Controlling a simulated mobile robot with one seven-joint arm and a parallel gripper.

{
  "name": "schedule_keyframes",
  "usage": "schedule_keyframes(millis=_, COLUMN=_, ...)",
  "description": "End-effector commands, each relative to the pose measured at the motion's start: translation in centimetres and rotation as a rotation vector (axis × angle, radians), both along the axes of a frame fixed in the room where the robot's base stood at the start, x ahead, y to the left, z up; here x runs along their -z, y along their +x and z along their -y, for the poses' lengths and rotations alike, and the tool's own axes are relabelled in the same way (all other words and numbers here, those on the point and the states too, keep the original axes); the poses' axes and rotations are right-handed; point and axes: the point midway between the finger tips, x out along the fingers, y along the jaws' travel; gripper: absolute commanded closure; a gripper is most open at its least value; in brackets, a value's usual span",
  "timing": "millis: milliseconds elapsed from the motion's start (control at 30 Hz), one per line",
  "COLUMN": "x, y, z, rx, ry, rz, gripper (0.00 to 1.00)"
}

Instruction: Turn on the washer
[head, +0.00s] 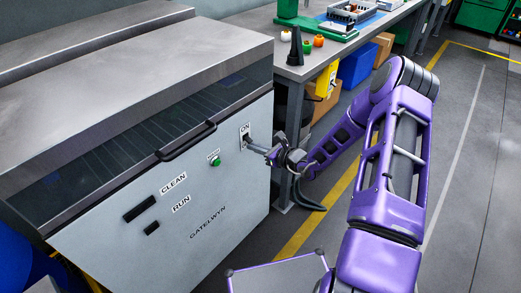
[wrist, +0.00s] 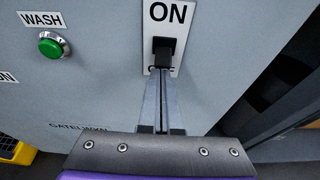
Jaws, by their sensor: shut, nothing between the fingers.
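The washer (head: 235,210) is a large grey metal cabinet with a pale front panel. Its black switch (wrist: 164,48) sits on a white plate marked ON above it, with a lower label mostly hidden by the switch and fingers. I cannot tell whether the switch is up or down. My gripper (head: 254,147) is shut and empty, its fingers pointing at the panel. In the wrist view the fingertips (wrist: 163,72) are at the switch's lower end; I cannot tell whether they touch it. A green button (wrist: 52,45) labelled WASH is left of the switch.
A black handle (head: 188,142) runs along the washer's upper front edge. A workbench (head: 300,68) with small items stands behind, with a blue bin (head: 357,66) and cardboard boxes under it. Open floor (head: 470,170) lies to the right of the yellow line.

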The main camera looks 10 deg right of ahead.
Motion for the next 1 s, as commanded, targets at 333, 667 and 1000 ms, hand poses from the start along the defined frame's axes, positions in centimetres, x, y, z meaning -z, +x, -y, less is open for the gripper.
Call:
schedule_keyframes(millis=333, x=-0.05, y=0.06, z=-0.05, rx=0.000, ry=-0.001, rz=0.000, gripper=1.00)
schedule_keyframes(millis=667, x=-0.42, y=-0.04, z=-0.02, rx=-0.002, ry=-0.033, rz=-0.045, gripper=1.00)
schedule_keyframes(millis=1000, x=-0.78, y=-0.11, z=0.04, rx=-0.002, ry=-0.065, rz=-0.087, gripper=1.00)
